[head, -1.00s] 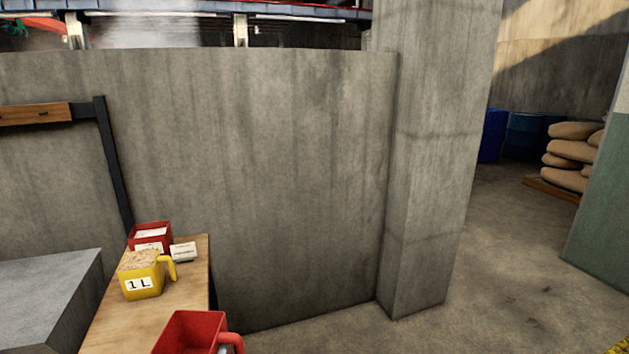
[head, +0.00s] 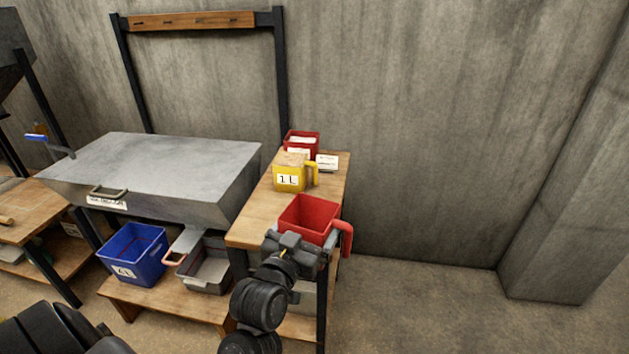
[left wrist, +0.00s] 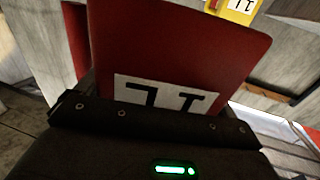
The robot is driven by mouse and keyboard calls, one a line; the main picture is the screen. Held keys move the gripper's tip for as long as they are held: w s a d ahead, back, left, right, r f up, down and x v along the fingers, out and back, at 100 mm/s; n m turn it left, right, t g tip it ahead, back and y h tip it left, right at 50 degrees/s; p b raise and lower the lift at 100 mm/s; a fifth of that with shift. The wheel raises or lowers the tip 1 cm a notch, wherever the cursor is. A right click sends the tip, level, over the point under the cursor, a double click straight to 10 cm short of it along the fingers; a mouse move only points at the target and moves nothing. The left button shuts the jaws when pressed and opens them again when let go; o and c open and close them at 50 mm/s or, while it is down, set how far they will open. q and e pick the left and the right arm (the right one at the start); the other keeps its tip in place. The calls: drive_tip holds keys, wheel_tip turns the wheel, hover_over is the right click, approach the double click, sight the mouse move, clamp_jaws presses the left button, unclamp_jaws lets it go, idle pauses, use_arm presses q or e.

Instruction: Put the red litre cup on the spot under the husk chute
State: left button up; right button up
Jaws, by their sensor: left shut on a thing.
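The red litre cup (head: 309,214) is in my left gripper (head: 322,245), near the front right corner of the wooden table. The gripper is shut on it. The cup looks upright and empty inside, with its red handle to the right. In the left wrist view, the cup's red wall (left wrist: 180,50) with a white label fills the middle, close against the gripper. I cannot tell whether its base touches the table. The husk chute and the spot under it are not clearly identifiable. My right gripper is not in view.
A yellow 1 L cup (head: 291,173) filled with grain stands behind the red cup on the table (head: 257,225). A small red box (head: 303,140) and a white card stand farther back. A grey hopper (head: 170,170), blue bin (head: 134,252) and grey bin (head: 207,270) are left.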

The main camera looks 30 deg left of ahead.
use_arm(q)
drive_tip(key=a+r+n+g+y+b, duration=0.1)
drive_tip(key=a+r+n+y, duration=0.25)
drive_tip(key=a, duration=0.65)
drive_tip(key=shift+m, duration=0.35)
drive_tip(key=w+a+f+b, duration=0.1)
drive_tip(key=w+a+f, duration=0.1)
drive_tip(key=w+f, duration=0.1)
drive_tip(key=w+a+f+b, duration=0.2)
drive_tip(key=w+a+f, duration=0.1)
drive_tip(key=f, duration=0.3)
drive_tip(key=w+a+f+b, duration=0.2)
drive_tip(key=w+a+f, duration=0.1)
drive_tip(key=w+f, duration=0.1)
drive_tip(key=shift+w+f, duration=0.15)
drive_tip(key=shift+w, duration=0.45)
drive_tip(key=shift+f, duration=0.15)
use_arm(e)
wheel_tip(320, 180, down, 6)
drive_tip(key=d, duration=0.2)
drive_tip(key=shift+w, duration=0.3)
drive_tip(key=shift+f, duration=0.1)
